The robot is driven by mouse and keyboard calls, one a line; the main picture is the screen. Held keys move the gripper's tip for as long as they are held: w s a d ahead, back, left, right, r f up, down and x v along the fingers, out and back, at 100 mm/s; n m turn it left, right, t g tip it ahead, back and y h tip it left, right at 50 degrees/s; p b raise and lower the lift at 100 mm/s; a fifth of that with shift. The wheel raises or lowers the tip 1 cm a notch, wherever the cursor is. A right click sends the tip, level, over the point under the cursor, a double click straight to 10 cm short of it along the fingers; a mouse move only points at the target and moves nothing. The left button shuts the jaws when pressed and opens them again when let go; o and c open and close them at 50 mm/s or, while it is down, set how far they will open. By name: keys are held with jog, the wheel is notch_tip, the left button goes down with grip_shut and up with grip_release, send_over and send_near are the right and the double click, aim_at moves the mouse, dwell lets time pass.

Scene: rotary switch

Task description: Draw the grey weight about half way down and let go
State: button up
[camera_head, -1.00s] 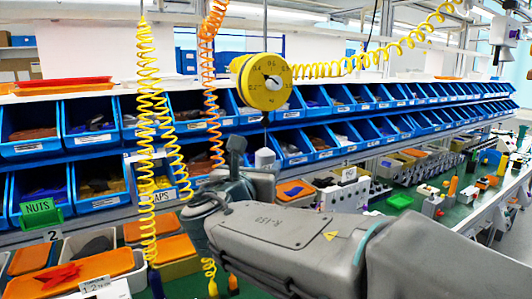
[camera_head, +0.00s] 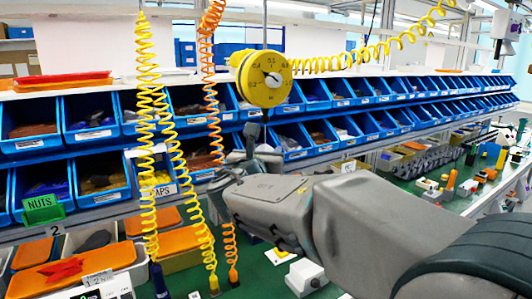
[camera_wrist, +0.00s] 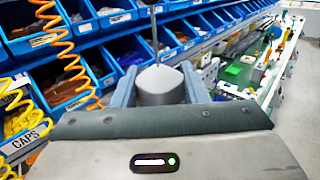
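The grey weight (camera_wrist: 161,86) hangs upright on a thin cord under the round yellow dial reel (camera_head: 266,80). In the wrist view it stands between the two fingers of my gripper (camera_wrist: 160,90), one finger close on each side. I see no clear gap, but cannot tell whether the fingers press on it. In the head view my gripper (camera_head: 250,148) is below the dial reel, and the weight is hidden or cannot be made out there.
Coiled yellow (camera_head: 148,120) and orange (camera_head: 213,90) hoses hang left of my gripper. Two rows of blue bins (camera_head: 90,118) line the back. Orange-lidded boxes (camera_head: 80,272) stand at lower left. A green bench top (camera_head: 265,278) lies below.

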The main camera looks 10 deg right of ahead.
grip_shut()
notch_tip(320, 180, down, 6)
jog(key=b, duration=0.6)
jog(key=shift+b, duration=0.35)
jog(key=o, duration=1.2)
grip_release()
jog(key=b+v, duration=0.1)
jog(key=v, duration=1.3)
